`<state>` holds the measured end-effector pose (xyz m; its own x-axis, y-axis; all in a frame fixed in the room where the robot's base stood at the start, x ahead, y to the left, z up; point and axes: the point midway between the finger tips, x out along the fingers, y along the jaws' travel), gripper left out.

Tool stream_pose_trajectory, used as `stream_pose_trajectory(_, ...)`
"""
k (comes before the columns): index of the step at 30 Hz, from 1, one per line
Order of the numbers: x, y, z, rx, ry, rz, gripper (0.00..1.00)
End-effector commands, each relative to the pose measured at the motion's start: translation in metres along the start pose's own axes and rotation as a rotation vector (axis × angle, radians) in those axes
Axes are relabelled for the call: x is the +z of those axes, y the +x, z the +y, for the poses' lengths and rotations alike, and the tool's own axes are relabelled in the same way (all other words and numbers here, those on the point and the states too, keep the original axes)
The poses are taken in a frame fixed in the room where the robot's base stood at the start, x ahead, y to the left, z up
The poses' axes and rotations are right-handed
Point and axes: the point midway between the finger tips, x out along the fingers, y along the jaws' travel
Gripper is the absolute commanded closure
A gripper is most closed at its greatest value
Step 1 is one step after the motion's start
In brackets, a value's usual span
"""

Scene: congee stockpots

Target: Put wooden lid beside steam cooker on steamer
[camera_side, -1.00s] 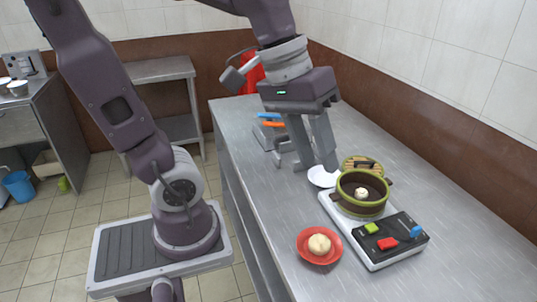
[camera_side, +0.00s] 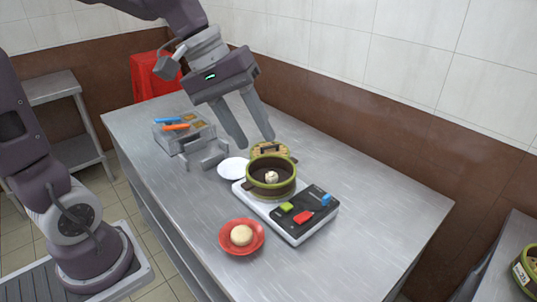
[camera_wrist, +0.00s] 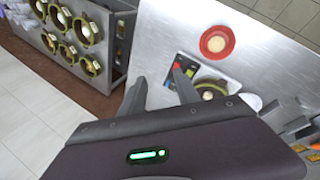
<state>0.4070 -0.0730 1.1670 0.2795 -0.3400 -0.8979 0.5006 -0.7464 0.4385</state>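The steamer pot (camera_side: 284,190), brown with a green rim, stands on the white steam cooker base (camera_side: 240,189) and holds a small white bun (camera_side: 271,177). The wooden lid (camera_side: 268,148), round with a green edge and dark handle, is right behind the pot; whether it touches it I cannot tell. My gripper (camera_side: 255,142) is open and empty, its two fingers pointing down near the lid, seemingly above it. In the wrist view my gripper (camera_wrist: 158,73) is beside the pot (camera_wrist: 219,84), which its body partly covers; the lid is not clear there.
A red plate (camera_side: 228,247) with a bun (camera_side: 241,235) lies in front of the cooker. A white plate (camera_side: 230,169) is left of the pot. A metal tray (camera_side: 172,142) with orange and blue-handled tools stands farther left. The counter to the right is clear.

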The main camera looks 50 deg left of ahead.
Motion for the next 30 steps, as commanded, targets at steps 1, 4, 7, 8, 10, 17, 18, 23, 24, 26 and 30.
stream_pose_trajectory(1, -0.038, 0.017, 0.005, 0.056, -0.161, -0.054, 0.62)
stream_pose_trajectory(4, -0.118, 0.05, 0.006, 0.202, -0.497, -0.136, 0.62)
stream_pose_trajectory(7, -0.203, 0.087, -0.023, 0.363, -0.849, -0.198, 0.62)
stream_pose_trajectory(8, -0.227, 0.1, -0.038, 0.414, -0.958, -0.212, 0.62)
stream_pose_trajectory(10, -0.28, 0.129, -0.082, 0.537, -1.209, -0.238, 0.62)
stream_pose_trajectory(17, -0.361, 0.205, -0.232, 0.849, -1.798, -0.251, 0.62)
stream_pose_trajectory(18, -0.365, 0.211, -0.245, 0.876, -1.844, -0.249, 0.62)
stream_pose_trajectory(23, -0.373, 0.227, -0.256, 0.908, -1.901, -0.246, 0.62)
stream_pose_trajectory(24, -0.376, 0.23, -0.253, 0.907, -1.899, -0.245, 0.62)
stream_pose_trajectory(26, -0.381, 0.236, -0.247, 0.906, -1.899, -0.246, 0.62)
stream_pose_trajectory(30, -0.395, 0.254, -0.231, 0.905, -1.896, -0.246, 0.62)
